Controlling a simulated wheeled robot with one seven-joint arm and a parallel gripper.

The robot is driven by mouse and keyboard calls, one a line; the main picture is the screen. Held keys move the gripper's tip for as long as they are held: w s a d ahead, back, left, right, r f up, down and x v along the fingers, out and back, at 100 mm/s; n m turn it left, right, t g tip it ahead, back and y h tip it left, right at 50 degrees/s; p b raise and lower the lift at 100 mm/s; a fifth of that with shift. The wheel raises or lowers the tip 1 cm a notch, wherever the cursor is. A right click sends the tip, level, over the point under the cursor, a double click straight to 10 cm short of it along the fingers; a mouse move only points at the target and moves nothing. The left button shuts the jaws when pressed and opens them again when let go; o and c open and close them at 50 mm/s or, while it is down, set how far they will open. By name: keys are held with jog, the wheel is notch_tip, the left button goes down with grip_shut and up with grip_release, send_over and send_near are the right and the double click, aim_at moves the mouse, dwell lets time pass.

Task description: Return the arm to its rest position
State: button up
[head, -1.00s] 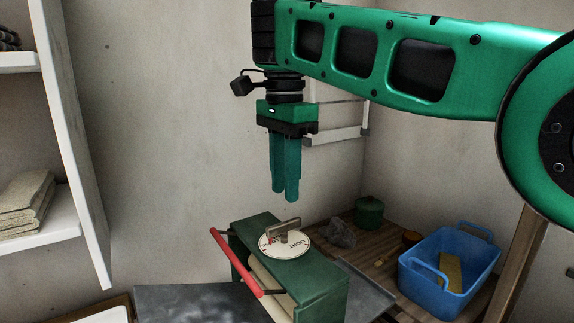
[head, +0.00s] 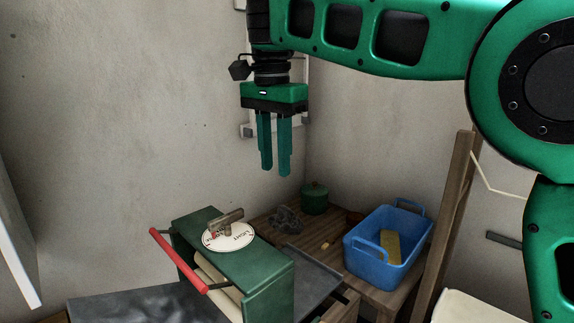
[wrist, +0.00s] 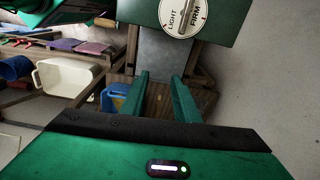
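My gripper (head: 275,168) hangs fingers down in the air, above and behind the green wringer. Its two teal fingers stand apart with nothing between them. The wrist view also shows the fingers (wrist: 161,76) spread and empty. My green arm reaches in from the right across the top of the head view. The green wringer (head: 268,282) has a red handle (head: 178,262), pale rollers and a round white dial (head: 240,241) with a grey-brown knob. The wrist view shows the dial (wrist: 172,18) marked LIGHT and FIRM.
A blue tub (head: 372,266) holding a yellow piece stands on a wooden bench (head: 322,236). A lidded green pot (head: 314,199) and a grey lump (head: 287,219) are behind it. A wooden post (head: 449,220) rises at right. The wrist view shows a white basin (wrist: 62,80).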

jog(key=w+d+f+n+t, duration=0.1)
jog(key=w+d+f, duration=0.15)
jog(key=d, duration=0.55)
jog(key=w+d+f+n, duration=0.1)
jog(key=d+f, duration=0.2)
jog(key=d, duration=0.4)
jog(key=s+d+f+n+t, duration=0.1)
jog(key=s+d+f, duration=0.1)
jog(key=d+f, duration=0.35)
jog(key=s+d+f+n, duration=0.2)
jog(key=d, duration=0.6)
jog(key=s+d+f+n+t, duration=0.2)
jog(key=s+d+f, duration=0.6)
jog(key=s+f, duration=0.25)
jog(key=s+d+m+g, duration=0.2)
jog(key=s+d, duration=0.3)
jog(key=s, duration=0.3)
jog(key=s+d+m+g, duration=0.2)
jog(key=s+d+m, duration=0.2)
jog(key=s, duration=0.4)
jog(key=shift+s+d+f+g, duration=0.25)
jog(key=shift+d+f, duration=0.2)
jog(key=shift+d, duration=0.35)
